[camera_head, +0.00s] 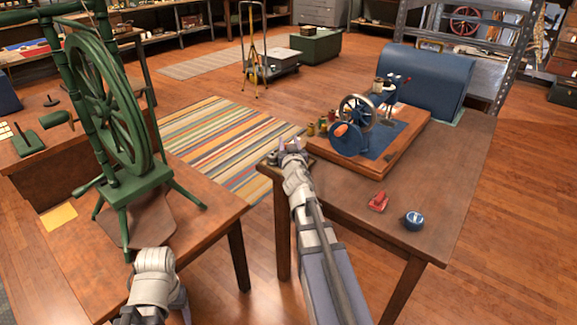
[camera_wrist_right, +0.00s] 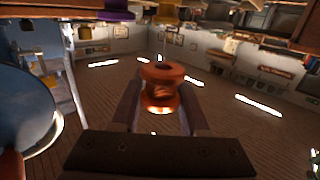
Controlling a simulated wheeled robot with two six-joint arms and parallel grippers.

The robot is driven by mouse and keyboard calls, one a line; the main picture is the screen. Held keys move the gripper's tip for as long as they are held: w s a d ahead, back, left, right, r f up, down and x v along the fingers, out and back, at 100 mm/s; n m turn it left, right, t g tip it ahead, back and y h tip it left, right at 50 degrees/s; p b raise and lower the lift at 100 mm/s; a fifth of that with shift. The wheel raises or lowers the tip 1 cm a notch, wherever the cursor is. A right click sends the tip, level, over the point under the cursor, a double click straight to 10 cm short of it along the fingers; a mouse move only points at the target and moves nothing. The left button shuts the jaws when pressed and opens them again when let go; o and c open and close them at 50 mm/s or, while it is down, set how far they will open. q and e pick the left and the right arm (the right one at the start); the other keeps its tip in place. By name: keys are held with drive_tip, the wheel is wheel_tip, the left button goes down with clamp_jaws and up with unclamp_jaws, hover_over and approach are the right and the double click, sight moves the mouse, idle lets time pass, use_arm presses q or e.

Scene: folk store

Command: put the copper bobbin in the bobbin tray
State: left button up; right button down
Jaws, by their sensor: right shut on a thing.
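The copper bobbin (camera_wrist_right: 160,88) is between the two fingers of my right gripper (camera_wrist_right: 160,108), which is shut on it. In the head view my right gripper (camera_head: 290,146) is at the left far corner of the right table, beside a row of bobbins; the copper bobbin is too small there to make out clearly. Several coloured bobbins (camera_head: 322,126) stand by the sewing machine's wooden base. I cannot make out a separate bobbin tray for certain. My left arm is at the bottom left, with no fingers showing.
A sewing machine (camera_head: 357,126) stands on a wooden base (camera_head: 400,160) on the right table (camera_head: 460,165). A red object (camera_head: 378,201) and a blue round object (camera_head: 414,220) lie near its front. A green spinning wheel (camera_head: 100,110) stands on the left table.

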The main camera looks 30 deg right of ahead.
drive_tip(key=shift+f+b, duration=2.55)
drive_tip(key=shift+f, duration=0.6)
use_arm(q)
wheel_tip(320, 180, down, 6)
drive_tip(key=shift+a, duration=0.15)
use_arm(e)
drive_tip(key=shift+r, duration=0.1)
use_arm(q)
drive_tip(key=shift+f, duration=0.15)
use_arm(e)
drive_tip(key=c, duration=0.7)
unclamp_jaws()
